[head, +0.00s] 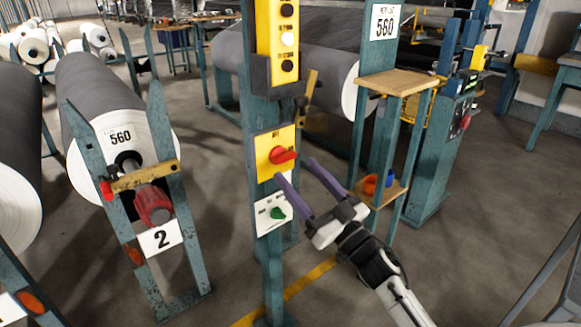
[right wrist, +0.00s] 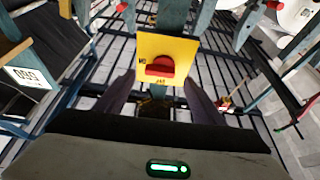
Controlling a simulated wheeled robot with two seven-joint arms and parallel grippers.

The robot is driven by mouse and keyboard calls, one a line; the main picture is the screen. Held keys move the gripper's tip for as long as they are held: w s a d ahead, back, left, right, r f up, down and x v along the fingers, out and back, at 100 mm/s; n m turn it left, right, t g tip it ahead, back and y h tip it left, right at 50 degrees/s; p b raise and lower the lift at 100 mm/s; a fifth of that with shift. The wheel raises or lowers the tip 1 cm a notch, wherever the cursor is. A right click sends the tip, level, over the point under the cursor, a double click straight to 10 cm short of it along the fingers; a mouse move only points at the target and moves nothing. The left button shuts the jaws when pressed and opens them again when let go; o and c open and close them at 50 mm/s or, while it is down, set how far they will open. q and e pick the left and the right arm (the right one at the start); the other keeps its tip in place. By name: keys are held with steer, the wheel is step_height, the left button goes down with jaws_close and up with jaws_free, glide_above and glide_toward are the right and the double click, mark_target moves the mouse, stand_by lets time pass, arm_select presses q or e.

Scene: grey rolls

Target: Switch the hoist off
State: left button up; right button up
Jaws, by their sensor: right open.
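The likely hoist switch is a red rotary knob (head: 282,156) on a yellow plate (head: 262,150), fixed to a teal post (head: 262,110). It also shows in the right wrist view, where the red knob (right wrist: 160,66) sits on the yellow plate (right wrist: 182,48) between my fingers, its grip lying roughly level. The plate's lettering is too small to read. Below it is a white plate with a green knob (head: 278,213). My right gripper (head: 292,170) is open and empty, its purple fingers pointing at the post just below and right of the red knob. My left gripper is not in view.
A yellow button box (head: 277,40) hangs higher on the same post. A teal stand with a wooden top (head: 398,82) is close on the right, holding orange and blue items. Grey rolls (head: 105,95) on teal stands fill the left.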

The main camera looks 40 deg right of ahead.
mark_target(287, 161)
steer(key=x, duration=0.2)
steer(key=shift+w+r, duration=0.1)
steer(key=shift+w, duration=0.3)
steer(key=shift+w+r, duration=0.15)
steer(key=shift+w, duration=0.25)
steer(key=shift+w+r, duration=0.1)
steer(key=shift+w, duration=0.15)
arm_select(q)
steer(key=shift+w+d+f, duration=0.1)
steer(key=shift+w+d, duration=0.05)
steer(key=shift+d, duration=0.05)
arm_select(e)
steer(key=c, duration=1)
steer(key=shift+c, duration=0.2)
